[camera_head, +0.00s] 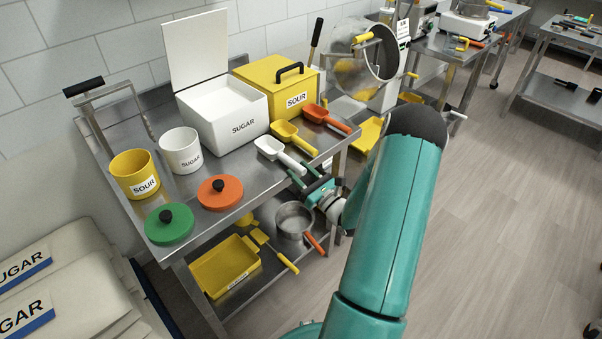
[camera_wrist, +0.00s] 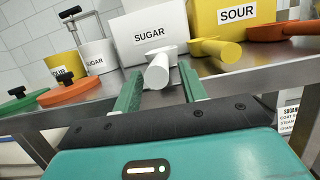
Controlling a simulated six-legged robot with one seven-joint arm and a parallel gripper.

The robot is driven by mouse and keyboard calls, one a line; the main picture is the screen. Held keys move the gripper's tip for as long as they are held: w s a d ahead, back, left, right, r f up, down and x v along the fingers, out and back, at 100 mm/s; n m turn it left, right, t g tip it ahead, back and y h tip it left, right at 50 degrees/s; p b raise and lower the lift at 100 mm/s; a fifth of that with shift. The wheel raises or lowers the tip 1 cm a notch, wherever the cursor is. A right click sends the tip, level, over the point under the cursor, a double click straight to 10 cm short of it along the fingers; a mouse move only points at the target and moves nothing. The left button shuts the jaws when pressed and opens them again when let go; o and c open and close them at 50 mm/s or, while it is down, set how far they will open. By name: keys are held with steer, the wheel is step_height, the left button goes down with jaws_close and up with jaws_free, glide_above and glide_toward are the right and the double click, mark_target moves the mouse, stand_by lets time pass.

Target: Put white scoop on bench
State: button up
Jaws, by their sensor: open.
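The white scoop (camera_head: 278,152) lies on the steel bench (camera_head: 218,158), in front of the white SUGAR bin, with its handle toward the front edge. In the wrist view the white scoop (camera_wrist: 158,70) shows handle end first, between the two fingers. My gripper (camera_head: 303,180) is at the bench's front edge, near the scoop handle. Its fingers also show in the wrist view (camera_wrist: 160,92), spread apart, one on each side of the handle. The jaws are open, and I cannot tell whether they touch the handle.
A yellow scoop (camera_head: 292,136) and an orange scoop (camera_head: 325,117) lie right of the white one. Orange (camera_head: 220,192) and green (camera_head: 169,224) lids lie left. The SUGAR bin (camera_head: 228,115) and yellow SOUR bin (camera_head: 275,87) stand behind. A pot (camera_head: 294,219) is on the lower shelf.

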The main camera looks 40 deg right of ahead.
steer(key=v, duration=1.2)
steer(key=w+a+r+n+g+y, duration=0.3)
steer(key=a+r+n+y, duration=0.15)
steer(key=a+y, duration=0.2)
steer(key=w+a+r+n+g+y, duration=0.2)
steer(key=a+r+n+g+y, duration=0.1)
steer(key=a+r+n+y, duration=0.25)
steer(key=s+a+r+n+g, duration=0.1)
steer(key=a+n+g, duration=0.4)
steer(key=a, duration=0.2)
steer(key=s+a+r+n+g, duration=0.2)
steer(key=a+n+g, duration=0.3)
steer(key=a, duration=0.3)
steer(key=s+a+r+n+g+h, duration=0.4)
steer(key=s+a+n+h, duration=0.25)
steer(key=n, duration=0.25)
step_height(320, 180, up, 8)
steer(key=s+n+t+h, duration=0.2)
steer(key=n+t+h, duration=0.2)
steer(key=n+h, duration=0.2)
steer(key=shift+d+n+t, duration=0.3)
steer(key=shift+d+n, duration=0.1)
steer(key=shift+s, duration=0.1)
